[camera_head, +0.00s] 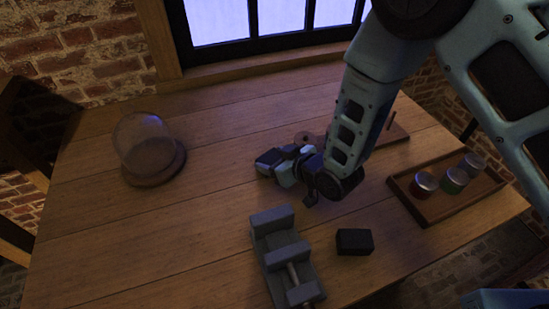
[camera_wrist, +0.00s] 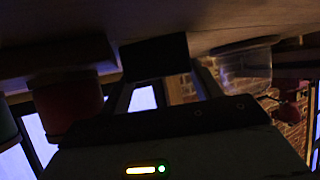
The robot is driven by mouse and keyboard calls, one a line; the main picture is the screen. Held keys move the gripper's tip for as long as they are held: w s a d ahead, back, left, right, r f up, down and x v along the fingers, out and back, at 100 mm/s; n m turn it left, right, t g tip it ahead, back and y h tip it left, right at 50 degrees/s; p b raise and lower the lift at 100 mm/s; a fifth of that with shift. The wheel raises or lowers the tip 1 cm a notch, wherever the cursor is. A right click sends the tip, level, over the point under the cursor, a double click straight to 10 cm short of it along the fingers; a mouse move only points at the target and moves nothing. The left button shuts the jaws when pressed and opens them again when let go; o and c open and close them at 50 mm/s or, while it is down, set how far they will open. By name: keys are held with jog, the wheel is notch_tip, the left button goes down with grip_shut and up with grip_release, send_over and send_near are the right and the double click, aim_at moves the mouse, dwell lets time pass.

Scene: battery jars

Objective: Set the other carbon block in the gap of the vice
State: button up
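The grey vice (camera_head: 263,228) stands on the table near the front in the head view. No black block shows between its jaws. A black carbon block (camera_head: 354,241) lies flat on the table to the right of the vice, apart from it. My gripper (camera_head: 270,162) is behind the vice and points left. In the wrist view a dark block (camera_wrist: 152,57) sits between the tips of my fingers, and the gripper looks shut on it. In the head view the fingers largely hide this block.
A wooden tray (camera_head: 439,214) with red, green and clear-looking lidded jars stands at the right. A glass dome (camera_head: 141,138) on a round wooden base is at the back left. A wooden board (camera_head: 394,137) lies behind my arm. The table's left front is clear.

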jog(key=shift+o, duration=0.7)
jog(key=shift+r+p, duration=0.3)
jog(key=b+v, duration=0.1)
jog(key=v, duration=1.1)
jog(key=shift+b, duration=0.35)
